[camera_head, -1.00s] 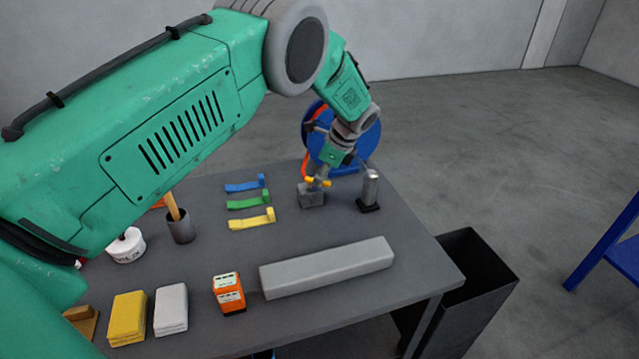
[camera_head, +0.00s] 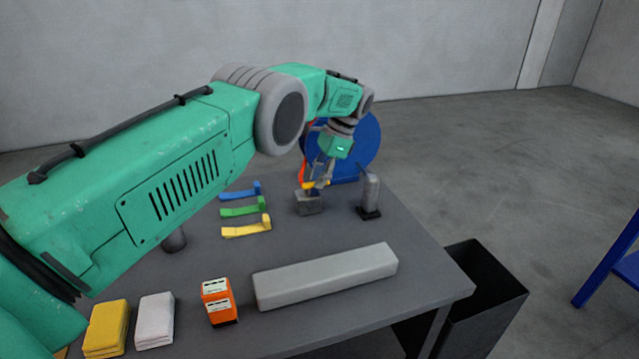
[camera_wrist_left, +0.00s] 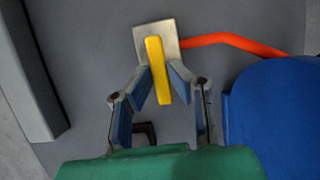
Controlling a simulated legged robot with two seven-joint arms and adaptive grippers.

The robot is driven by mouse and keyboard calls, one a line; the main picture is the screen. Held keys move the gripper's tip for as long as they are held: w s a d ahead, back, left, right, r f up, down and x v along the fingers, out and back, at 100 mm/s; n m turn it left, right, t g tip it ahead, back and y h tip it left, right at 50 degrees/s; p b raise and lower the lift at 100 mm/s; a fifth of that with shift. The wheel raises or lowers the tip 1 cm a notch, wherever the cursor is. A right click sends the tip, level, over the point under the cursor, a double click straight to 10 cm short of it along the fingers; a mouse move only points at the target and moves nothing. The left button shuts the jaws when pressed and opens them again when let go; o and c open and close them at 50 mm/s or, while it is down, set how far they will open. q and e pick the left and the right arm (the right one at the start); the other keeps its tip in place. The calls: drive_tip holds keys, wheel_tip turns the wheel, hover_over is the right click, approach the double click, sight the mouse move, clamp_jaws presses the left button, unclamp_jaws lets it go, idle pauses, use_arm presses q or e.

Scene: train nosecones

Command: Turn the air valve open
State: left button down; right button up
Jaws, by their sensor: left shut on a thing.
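The air valve is a small grey block (camera_head: 309,203) with a yellow handle (camera_wrist_left: 157,70) on top, near the far edge of the table. An orange hose (camera_wrist_left: 225,40) runs from the block towards the blue reel. My left gripper (camera_head: 315,184) reaches down to the valve from above. In the left wrist view its two fingers (camera_wrist_left: 160,82) are shut on the yellow handle, one on each side. The handle lies roughly in line with the gripper. The fingers hide part of it in the head view. My right gripper is not in view.
A blue hose reel (camera_head: 360,145) stands behind the valve, and a grey bottle (camera_head: 370,192) stands to its right. Blue, green and yellow (camera_head: 246,230) brackets lie to its left. A long grey bar (camera_head: 325,276), an orange device (camera_head: 219,302) and folded cloths (camera_head: 155,318) lie in front.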

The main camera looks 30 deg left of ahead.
use_arm(q)
drive_tip(key=shift+w, duration=0.1)
idle(0.3)
drive_tip(key=c, duration=1.5)
unclamp_jaws()
drive_tip(key=shift+c, duration=0.2)
drive_tip(key=shift+w+f, duration=0.15)
drive_tip(key=shift+w, duration=0.05)
wheel_tip(320, 180, up, 10)
drive_tip(key=shift+w, duration=0.2)
drive_tip(key=shift+f, duration=0.1)
